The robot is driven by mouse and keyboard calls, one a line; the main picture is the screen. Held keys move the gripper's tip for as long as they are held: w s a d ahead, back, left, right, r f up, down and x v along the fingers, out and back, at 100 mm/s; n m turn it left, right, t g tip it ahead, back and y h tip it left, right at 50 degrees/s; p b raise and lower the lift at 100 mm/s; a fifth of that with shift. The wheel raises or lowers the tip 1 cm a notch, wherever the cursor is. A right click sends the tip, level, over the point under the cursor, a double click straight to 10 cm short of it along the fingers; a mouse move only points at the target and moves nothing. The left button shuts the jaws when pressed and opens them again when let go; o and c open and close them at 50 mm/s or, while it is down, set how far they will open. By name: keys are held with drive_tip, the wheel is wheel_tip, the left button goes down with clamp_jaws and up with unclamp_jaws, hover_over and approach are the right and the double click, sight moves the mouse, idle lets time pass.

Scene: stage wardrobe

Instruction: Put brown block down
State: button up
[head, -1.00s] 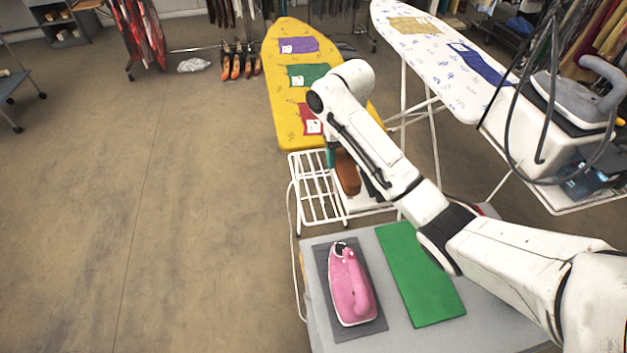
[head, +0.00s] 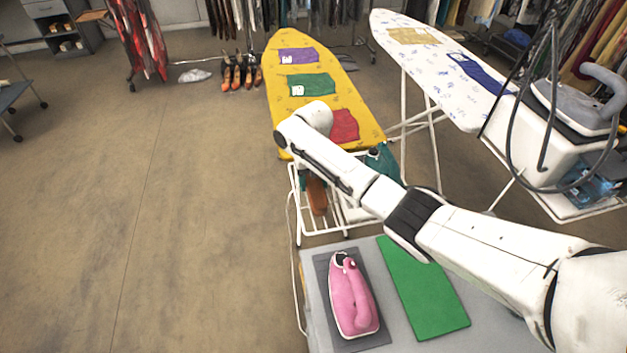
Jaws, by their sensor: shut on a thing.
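The brown block (head: 316,196) hangs upright under the end of my arm, over the white wire rack at the near end of the yellow ironing board (head: 362,118). My gripper (head: 313,181) is shut on the block, but my wrist and forearm hide most of it. I cannot tell whether the block touches the rack.
A pink iron (head: 352,297) stands on a dark pad on the grey table, beside a green mat (head: 425,290). Purple, green and red cloths lie on the yellow board. A patterned ironing board (head: 440,70) stands to the right. The floor at left is clear.

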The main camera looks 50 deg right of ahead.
sight(313, 181)
drive_tip(key=shift+f, duration=0.2)
drive_tip(key=o, duration=1.3)
drive_tip(key=shift+c, duration=0.2)
drive_tip(key=shift+r, duration=0.1)
wheel_tip(313, 181, up, 12)
drive_tip(key=shift+b, duration=0.4)
